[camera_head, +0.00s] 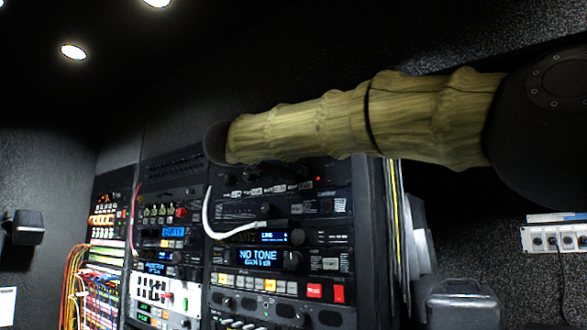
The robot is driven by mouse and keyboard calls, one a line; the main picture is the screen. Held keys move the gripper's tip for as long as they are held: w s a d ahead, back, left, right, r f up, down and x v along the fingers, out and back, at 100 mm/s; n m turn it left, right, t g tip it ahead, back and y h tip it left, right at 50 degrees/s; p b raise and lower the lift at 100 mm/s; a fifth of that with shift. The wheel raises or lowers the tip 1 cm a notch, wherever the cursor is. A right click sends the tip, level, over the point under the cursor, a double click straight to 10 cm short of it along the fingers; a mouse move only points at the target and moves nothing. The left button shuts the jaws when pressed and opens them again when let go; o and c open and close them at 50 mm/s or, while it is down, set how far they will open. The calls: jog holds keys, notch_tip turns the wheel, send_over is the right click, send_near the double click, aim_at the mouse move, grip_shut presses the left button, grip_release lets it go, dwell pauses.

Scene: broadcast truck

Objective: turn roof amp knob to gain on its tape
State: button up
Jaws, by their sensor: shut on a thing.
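My gripper is not clearly visible; my forearm crosses in front of the upper rack and hides what is behind it. Dark rounded shapes show just under the forearm, too dark to tell apart as knobs or gripper parts. Below them, a dark rack panel (330,205) carries a row of small pale tape labels (268,190). A small red light (318,179) glows at its right. The writing on the labels is too small to read, so I cannot tell which knob is the roof amp's or where it points.
Below is a unit with a blue "NO TONE" display (258,256) and red buttons (314,290). A white cable (209,222) loops in front of the rack. Orange cables (72,270) hang at the left. A grey case (462,303) stands right of the rack, near a wall socket panel (555,240).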

jog(key=n, duration=1.2)
jog(key=shift+a+g, duration=0.2)
jog(key=shift+g, duration=0.1)
jog(key=n, duration=0.6)
jog(key=shift+a+f, duration=0.1)
jog(key=shift+f, duration=0.15)
grip_shut()
grip_release()
jog(key=n, duration=0.5)
jog(key=shift+f+h, duration=0.25)
jog(key=shift+h, duration=0.05)
jog(key=shift+a+n, duration=0.1)
jog(key=shift+n, duration=0.2)
jog(key=o, duration=1)
jog(key=shift+s+r, duration=0.15)
jog(key=shift+r, duration=0.05)
jog(key=shift+o, duration=0.2)
jog(key=shift+s+d+r, duration=0.1)
jog(key=shift+d+r, duration=0.05)
jog(key=shift+d, duration=0.05)
